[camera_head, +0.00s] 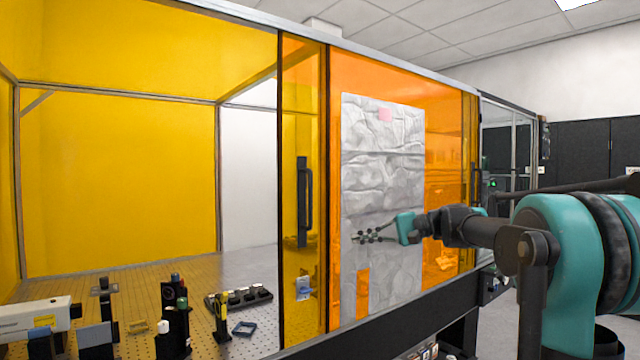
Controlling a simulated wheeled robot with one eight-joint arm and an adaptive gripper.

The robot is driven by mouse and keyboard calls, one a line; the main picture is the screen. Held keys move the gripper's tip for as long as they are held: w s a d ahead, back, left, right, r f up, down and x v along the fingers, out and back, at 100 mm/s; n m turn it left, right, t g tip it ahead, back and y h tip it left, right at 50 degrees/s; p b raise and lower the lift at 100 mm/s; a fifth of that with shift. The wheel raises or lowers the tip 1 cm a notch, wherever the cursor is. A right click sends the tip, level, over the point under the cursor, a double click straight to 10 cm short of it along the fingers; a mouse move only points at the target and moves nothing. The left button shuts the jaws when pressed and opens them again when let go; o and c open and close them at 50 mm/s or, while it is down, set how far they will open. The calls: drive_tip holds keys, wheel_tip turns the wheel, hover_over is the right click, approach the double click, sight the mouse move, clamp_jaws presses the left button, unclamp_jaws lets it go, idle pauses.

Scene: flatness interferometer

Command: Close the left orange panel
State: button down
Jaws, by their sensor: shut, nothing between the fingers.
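The left orange panel (304,110) is a see-through amber sheet whose visible strip is narrow. It stands beside the fixed-looking right orange panel (440,140), and the enclosure is wide open to its left. A black vertical handle (304,200) is on the left panel. My gripper (360,238) is shut and empty, with its dark fingers pointing left. It is in front of the right panel, to the right of the handle and a little lower, apart from it. Whether the left panel extends behind the right one is hard to tell.
A crumpled silvery sheet (383,180) shows at the right panel. Inside the opening, an optical table (130,277) bears several dark mounts and a white instrument (35,316). A dark rail (400,325) runs below the panels. A metal beam (380,52) runs above.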

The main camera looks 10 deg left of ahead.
sight(328, 175)
drive_tip(key=w+r+g+y, duration=0.1)
drive_tip(key=w+r+y, duration=0.3)
drive_tip(key=r, duration=1.1)
drive_tip(key=shift+n, duration=0.3)
drive_tip(key=a, duration=0.3)
drive_tip(key=a+r, duration=0.1)
drive_tip(key=a, duration=0.5)
drive_tip(key=shift+a+r, duration=0.35)
drive_tip(key=shift+r, duration=0.05)
drive_tip(key=shift+s+a+r, duration=0.2)
drive_tip(key=shift+s+a, duration=0.45)
drive_tip(key=shift+s, duration=0.2)
drive_tip(key=shift+s+a+r, duration=0.1)
drive_tip(key=shift+s+a, duration=0.3)
drive_tip(key=shift+a, duration=0.05)
